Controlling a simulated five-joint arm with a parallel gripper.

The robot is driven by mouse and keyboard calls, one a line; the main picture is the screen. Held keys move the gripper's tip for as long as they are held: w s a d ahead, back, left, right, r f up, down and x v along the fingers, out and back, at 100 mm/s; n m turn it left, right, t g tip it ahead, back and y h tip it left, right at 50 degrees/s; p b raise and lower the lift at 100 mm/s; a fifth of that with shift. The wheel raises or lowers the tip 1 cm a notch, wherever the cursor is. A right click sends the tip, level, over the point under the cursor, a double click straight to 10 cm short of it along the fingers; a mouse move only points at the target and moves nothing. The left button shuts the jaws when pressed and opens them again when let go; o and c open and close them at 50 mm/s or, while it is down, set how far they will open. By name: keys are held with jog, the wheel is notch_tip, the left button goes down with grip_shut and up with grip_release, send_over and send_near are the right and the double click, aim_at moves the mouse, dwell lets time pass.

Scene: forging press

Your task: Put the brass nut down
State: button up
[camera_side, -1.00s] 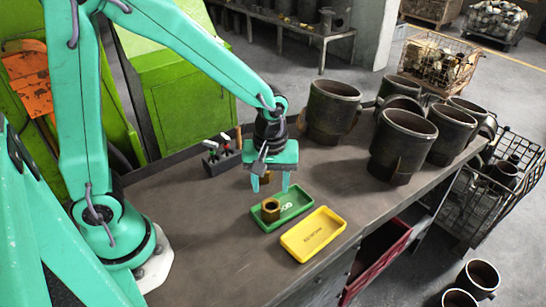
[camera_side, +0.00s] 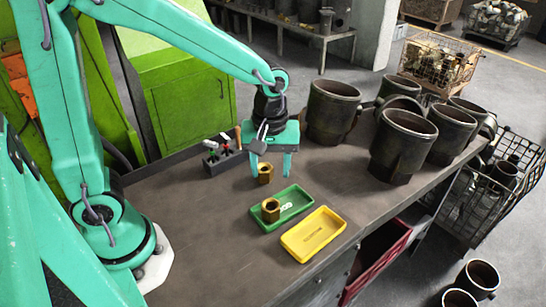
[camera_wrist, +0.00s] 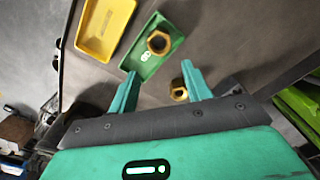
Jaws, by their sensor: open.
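One brass nut (camera_side: 271,209) sits upright in the left part of the green tray (camera_side: 296,198). In the wrist view this nut (camera_wrist: 159,42) lies inside the green tray (camera_wrist: 146,64). A second brass nut (camera_side: 265,173) stands on the bare bench behind the tray. In the wrist view it (camera_wrist: 179,92) shows between my fingers, close to the right one. My gripper (camera_side: 271,175) is open, its fingers apart above the bench, near the second nut. My gripper (camera_wrist: 161,72) shows no nut clamped. Whether a finger touches the second nut is unclear.
A yellow tray (camera_side: 313,234) lies right of the green tray, near the bench edge. A tool rack (camera_side: 221,157) stands at the back left. Several large dark cylinders (camera_side: 403,143) stand on the right. The bench (camera_side: 190,215) left of the trays is clear.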

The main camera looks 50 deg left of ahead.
jog(key=s+a+r+m+t, duration=0.5)
jog(key=s+a+r+m, duration=0.2)
jog(key=s+r+m, duration=0.3)
jog(key=shift+a+r+t, duration=0.3)
jog(key=shift+r, duration=0.25)
